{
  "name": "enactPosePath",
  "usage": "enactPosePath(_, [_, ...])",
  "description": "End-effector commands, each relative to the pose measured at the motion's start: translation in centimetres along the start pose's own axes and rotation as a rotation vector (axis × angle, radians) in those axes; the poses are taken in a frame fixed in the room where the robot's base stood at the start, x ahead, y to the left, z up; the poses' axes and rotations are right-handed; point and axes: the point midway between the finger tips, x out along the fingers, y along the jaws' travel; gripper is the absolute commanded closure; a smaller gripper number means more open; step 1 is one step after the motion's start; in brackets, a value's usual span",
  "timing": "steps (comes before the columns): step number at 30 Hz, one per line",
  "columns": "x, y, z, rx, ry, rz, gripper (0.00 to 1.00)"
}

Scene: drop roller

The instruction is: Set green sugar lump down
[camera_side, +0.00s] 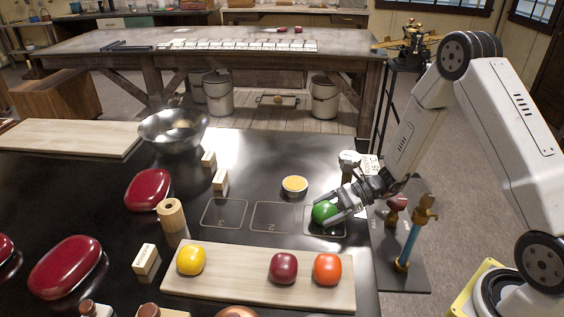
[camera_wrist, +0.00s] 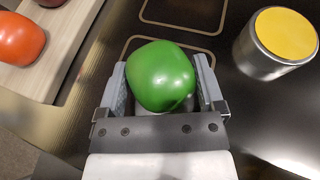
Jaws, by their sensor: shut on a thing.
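The green sugar lump (camera_side: 325,212) is a glossy rounded block. It sits between the fingers of my gripper (camera_side: 342,206), at the rightmost of the outlined squares on the black table. In the wrist view the green lump (camera_wrist: 161,76) fills the space between both fingers of my gripper (camera_wrist: 162,88), which are shut on it. The outlined square (camera_side: 340,234) is partly covered by the lump and the gripper. I cannot tell whether the lump touches the table.
A wooden board (camera_side: 225,281) in front holds yellow (camera_side: 191,260), dark red (camera_side: 283,268) and orange-red (camera_side: 327,269) lumps. A small tin with a yellow top (camera_side: 294,186) stands behind the squares. A blue-stemmed fixture (camera_side: 409,245) stands to the right. Two outlined squares (camera_side: 277,229) are empty.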

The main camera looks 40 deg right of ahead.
Motion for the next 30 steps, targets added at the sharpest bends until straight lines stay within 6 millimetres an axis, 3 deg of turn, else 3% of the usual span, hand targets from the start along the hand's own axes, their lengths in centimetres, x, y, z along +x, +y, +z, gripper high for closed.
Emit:
enactPosePath(8, [0.1,0.0,-0.2,0.000,0.000,0.000,0.78])
enactPosePath(9, [0.1,0.0,-0.3,0.001,0.000,0.000,0.10])
enactPosePath(10, [0.1,0.0,-0.3,0.000,0.000,0.000,0.00])
enactPosePath(23, [0.0,0.0,0.1,0.000,0.000,0.000,0.00])
enactPosePath(30, [-2.1,-0.1,0.0,0.002,0.000,-0.004,0.00])
